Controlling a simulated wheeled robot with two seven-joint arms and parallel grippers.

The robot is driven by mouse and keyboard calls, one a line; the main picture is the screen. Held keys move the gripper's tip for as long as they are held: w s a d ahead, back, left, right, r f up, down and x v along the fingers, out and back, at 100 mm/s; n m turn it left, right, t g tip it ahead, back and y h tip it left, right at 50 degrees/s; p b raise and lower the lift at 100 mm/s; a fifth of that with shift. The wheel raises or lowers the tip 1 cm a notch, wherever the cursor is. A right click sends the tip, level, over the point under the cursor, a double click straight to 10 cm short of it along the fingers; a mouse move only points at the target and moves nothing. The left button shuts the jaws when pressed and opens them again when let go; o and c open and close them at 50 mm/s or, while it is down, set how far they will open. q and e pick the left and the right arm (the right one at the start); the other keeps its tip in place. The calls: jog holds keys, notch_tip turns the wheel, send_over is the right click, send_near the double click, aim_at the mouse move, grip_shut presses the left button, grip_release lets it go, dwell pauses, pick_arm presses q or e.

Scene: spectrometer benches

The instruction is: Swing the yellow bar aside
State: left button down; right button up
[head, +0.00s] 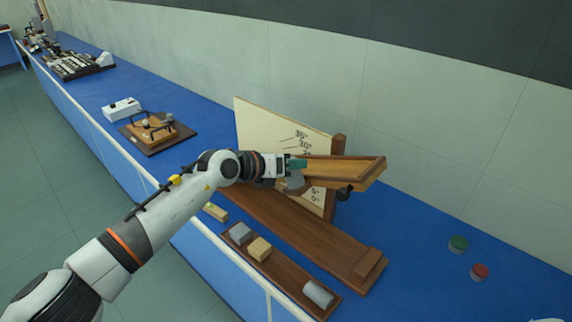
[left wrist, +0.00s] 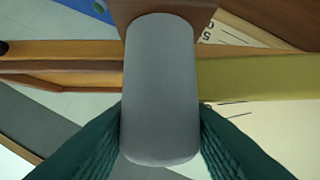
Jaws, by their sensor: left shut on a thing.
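My left gripper (head: 297,175) is at the left end of the tilted wooden trough (head: 345,170), in front of the scale board. I cannot make the bar out in the head view, where my gripper covers that spot. My right gripper is not in view.
A cream scale board (head: 262,122) stands behind on a long wooden base (head: 300,232). In front, a tray (head: 283,274) holds a grey block, a wooden block and a grey cylinder.

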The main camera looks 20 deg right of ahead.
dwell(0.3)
pick_arm(q)
jog(key=c, duration=0.9)
grip_release()
jog(key=b+v, duration=0.3)
jog(key=v, duration=0.9)
jog(key=shift+f, duration=0.1)
